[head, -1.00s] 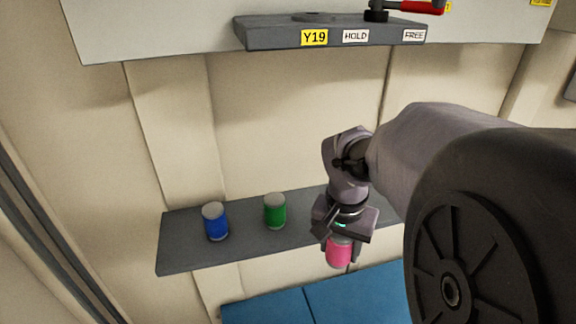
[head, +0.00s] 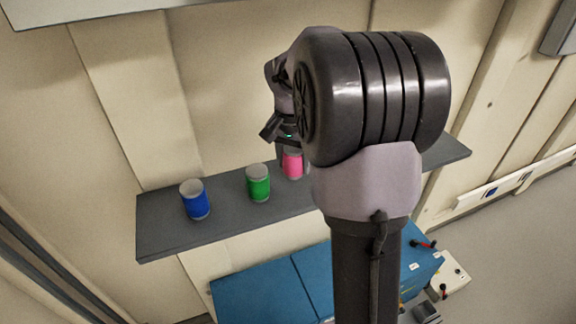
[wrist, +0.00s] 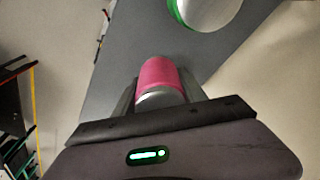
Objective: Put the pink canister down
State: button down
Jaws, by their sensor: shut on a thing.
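The pink canister (head: 292,164) is upright at the grey shelf (head: 228,222), to the right of the green canister. My gripper (head: 288,152) is shut on it from above, and my arm hides part of both. In the wrist view the pink canister (wrist: 162,76) sits between the fingers of my gripper (wrist: 158,92), with the grey shelf (wrist: 118,62) behind it. I cannot tell whether its base touches the shelf.
A green canister (head: 258,183) stands close left of the pink one, and a blue canister (head: 195,200) stands further left. The shelf's right end (head: 446,152) looks clear. A blue cabinet (head: 262,290) is below the shelf.

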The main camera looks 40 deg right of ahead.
notch_tip(320, 180, down, 2)
jog(key=shift+f, duration=0.2)
jog(key=shift+f+b, duration=0.15)
jog(key=shift+b, duration=0.2)
jog(key=c, duration=0.6)
grip_release()
jog(key=shift+c, duration=0.2)
